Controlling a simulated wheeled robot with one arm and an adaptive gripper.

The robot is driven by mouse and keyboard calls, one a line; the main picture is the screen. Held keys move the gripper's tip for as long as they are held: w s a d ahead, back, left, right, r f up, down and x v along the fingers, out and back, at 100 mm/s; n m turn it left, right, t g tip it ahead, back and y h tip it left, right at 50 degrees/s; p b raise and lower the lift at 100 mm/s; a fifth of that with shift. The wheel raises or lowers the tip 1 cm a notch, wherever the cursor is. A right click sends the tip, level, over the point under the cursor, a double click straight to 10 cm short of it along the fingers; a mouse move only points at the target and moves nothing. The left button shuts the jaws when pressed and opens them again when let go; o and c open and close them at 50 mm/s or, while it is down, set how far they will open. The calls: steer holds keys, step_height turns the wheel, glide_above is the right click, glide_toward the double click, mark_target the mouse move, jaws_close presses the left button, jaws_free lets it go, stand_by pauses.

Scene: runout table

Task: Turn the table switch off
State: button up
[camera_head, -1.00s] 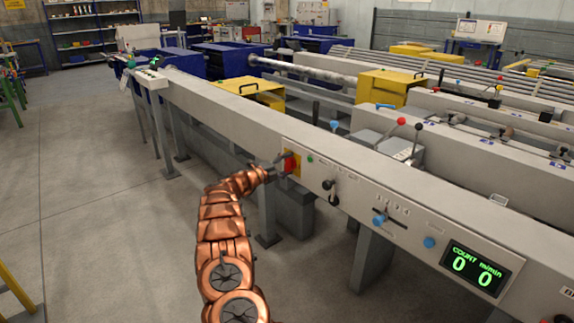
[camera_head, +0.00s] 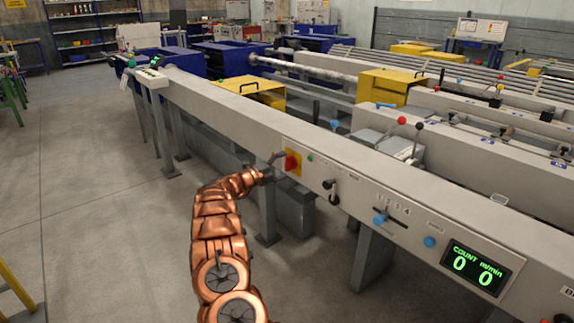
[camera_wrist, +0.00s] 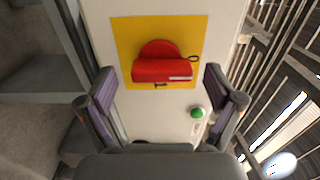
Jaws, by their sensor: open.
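The table switch is a red rotary knob (camera_wrist: 163,67) on a square yellow plate (camera_wrist: 124,32), set in the grey side panel. In the wrist view its bar lies nearly level, with a white mark at its right end. A dark ring mark sits right of the bar and a short dark stroke below it. The knob also shows in the head view (camera_head: 291,163). My gripper (camera_wrist: 159,82) is open and empty, its fingers on either side of the plate's lower part. In the head view my gripper (camera_head: 272,166) is just left of the knob; contact cannot be told.
A green button (camera_wrist: 197,113) is below right of the plate. Along the panel are a black lever (camera_head: 331,190), a blue-knobbed slider (camera_head: 379,219), a blue button (camera_head: 429,242) and a counter display (camera_head: 474,268) reading 0 0. Open floor (camera_head: 90,210) lies to the left.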

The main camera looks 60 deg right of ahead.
steer(key=v, duration=0.9)
steer(key=shift+a, duration=0.4)
steer(key=shift+w+r, duration=0.1)
steer(key=shift+r, duration=0.05)
